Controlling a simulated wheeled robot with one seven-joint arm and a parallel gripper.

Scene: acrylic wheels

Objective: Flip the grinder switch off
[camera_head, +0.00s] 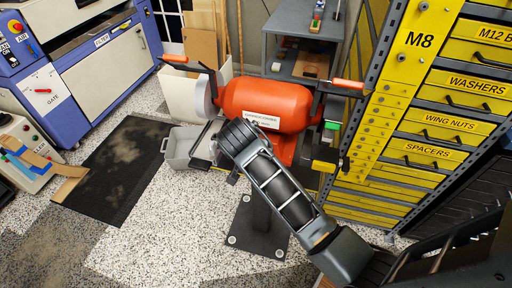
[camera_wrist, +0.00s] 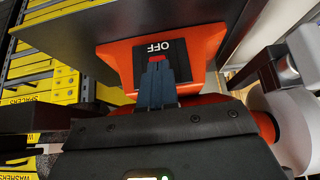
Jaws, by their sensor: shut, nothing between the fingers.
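The bench grinder has an orange body (camera_head: 262,98) with a white label and stands on a dark pedestal, partly hidden behind my arm. In the wrist view its orange base (camera_wrist: 205,42) carries a black switch plate (camera_wrist: 181,61) marked OFF, which appears upside down. A small red part of the switch (camera_wrist: 156,58) shows right at my fingertips. My gripper (camera_wrist: 157,66) is shut with its fingers together in front of the plate. It covers most of the switch, so I cannot tell the switch position or whether the fingers touch it. My arm hides the gripper in the head view.
Yellow drawer cabinets (camera_head: 440,103) stand close at the right. Grinding wheels (camera_head: 205,97) sit at the grinder's left end. A grey bin (camera_head: 184,148) stands left of the pedestal. A black mat (camera_head: 118,168) lies on open floor at the left.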

